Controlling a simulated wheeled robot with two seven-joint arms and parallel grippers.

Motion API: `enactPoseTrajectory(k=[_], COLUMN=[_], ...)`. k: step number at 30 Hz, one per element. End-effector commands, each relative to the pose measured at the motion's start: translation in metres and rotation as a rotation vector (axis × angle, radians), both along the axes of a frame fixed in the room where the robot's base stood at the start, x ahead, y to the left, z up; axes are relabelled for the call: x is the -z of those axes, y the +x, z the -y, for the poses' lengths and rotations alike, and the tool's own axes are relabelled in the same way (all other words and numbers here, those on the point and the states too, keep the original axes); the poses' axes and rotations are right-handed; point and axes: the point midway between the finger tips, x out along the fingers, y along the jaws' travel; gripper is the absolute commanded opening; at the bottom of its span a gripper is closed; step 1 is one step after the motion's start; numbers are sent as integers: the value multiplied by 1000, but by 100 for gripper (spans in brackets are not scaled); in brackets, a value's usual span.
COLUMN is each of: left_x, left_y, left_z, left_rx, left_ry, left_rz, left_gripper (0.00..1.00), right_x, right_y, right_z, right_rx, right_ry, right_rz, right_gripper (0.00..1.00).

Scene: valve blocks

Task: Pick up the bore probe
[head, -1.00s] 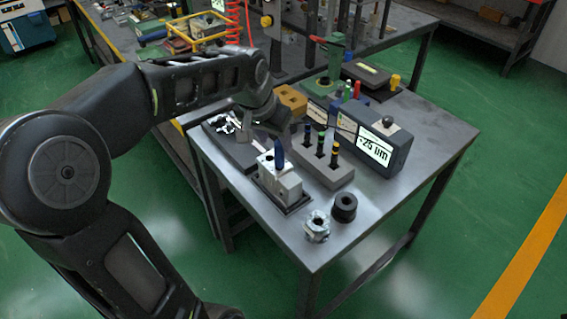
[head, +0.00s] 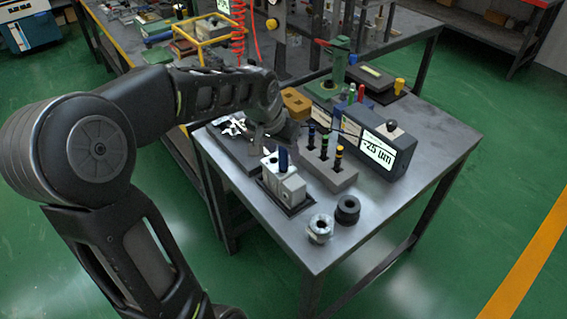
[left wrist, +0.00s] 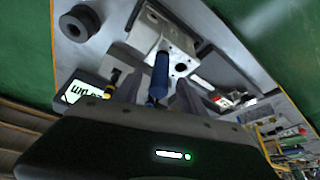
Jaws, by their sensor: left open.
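A blue-handled cylindrical probe (head: 283,159) stands upright in the pale metal valve block (head: 289,189); I take it for the bore probe. In the left wrist view the blue cylinder (left wrist: 160,76) points from the valve block (left wrist: 174,42) toward my gripper. My left gripper (left wrist: 158,92) is open, with one finger on each side of the blue cylinder in that view. I cannot tell whether they touch it. In the head view the left gripper (head: 268,140) is just above and behind the block, partly hidden by its own wrist.
A grey rack (head: 330,174) with three dark, colour-banded plugs stands beside the block. Behind it is a gauge box (head: 402,152) with a lit display. A metal nut (head: 320,228) and a black ring (head: 347,209) lie near the front edge. The table's right front is clear.

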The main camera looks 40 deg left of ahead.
Motion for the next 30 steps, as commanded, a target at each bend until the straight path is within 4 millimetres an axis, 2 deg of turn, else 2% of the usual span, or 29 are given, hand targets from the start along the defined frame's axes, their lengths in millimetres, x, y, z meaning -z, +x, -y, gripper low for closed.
enactPoseTrajectory(k=[6,9,26,30], left_x=[29,35,35,35], left_y=[12,15,15,15], left_z=[0,0,0,0], left_rx=[0,0,0,0], left_ry=[-1,0,0,0], left_rz=[-4,-2,-1,-1], left_gripper=[49,49,49,40], right_x=[-7,-7,-7,-7], right_y=[0,0,0,0], right_z=[0,0,0,0], right_rx=[0,0,0,0], right_ry=[0,0,0,0], right_rz=[0,-1,-1,-1], right_gripper=[36,36,36,36])
